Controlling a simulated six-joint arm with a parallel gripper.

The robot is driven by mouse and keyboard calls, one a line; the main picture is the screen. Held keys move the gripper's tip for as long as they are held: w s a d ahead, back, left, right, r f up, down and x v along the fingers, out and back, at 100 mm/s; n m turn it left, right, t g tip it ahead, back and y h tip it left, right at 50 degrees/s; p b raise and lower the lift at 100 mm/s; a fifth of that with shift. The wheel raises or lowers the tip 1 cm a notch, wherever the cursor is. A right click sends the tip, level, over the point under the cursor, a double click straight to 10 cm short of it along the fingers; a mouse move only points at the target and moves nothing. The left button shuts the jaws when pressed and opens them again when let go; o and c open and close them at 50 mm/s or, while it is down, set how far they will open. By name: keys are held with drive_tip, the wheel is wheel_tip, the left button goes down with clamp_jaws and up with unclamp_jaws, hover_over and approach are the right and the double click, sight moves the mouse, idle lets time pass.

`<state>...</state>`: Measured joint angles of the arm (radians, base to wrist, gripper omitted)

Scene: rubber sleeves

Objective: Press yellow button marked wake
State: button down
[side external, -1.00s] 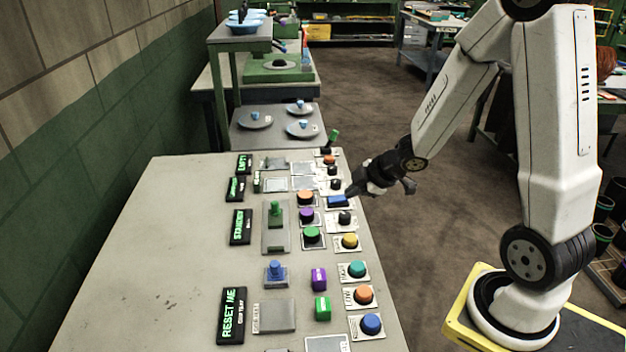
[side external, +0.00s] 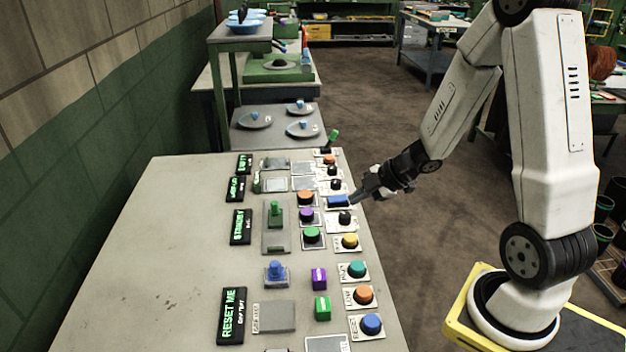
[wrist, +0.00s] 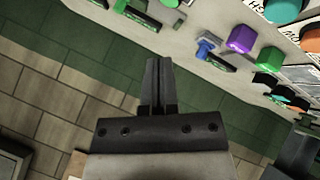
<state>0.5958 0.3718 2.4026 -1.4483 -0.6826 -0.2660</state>
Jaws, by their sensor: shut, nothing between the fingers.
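The yellow button (side external: 350,241) is a round cap on a pale square plate near the right edge of the grey table. The lettering on its plate is too small to read. My gripper (side external: 354,201) is shut and empty, its fingers pointing left and down. The wrist view shows the closed fingers (wrist: 158,62); I cannot make out the yellow button there.
A black button (side external: 345,218) lies between the blue and yellow ones. A green button (side external: 312,235) is left of the yellow, and a teal button (side external: 357,269) is nearer the camera. A green lever (side external: 333,135) stands at the back. The table's left part is bare.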

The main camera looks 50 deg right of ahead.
sight(354, 237)
drive_tip(key=shift+f, duration=0.1)
drive_tip(key=shift+f, duration=4.25)
drive_tip(key=shift+f, duration=0.85)
drive_tip(key=shift+r, duration=0.85)
drive_tip(key=shift+r, duration=0.15)
drive_tip(key=shift+r, duration=2.35)
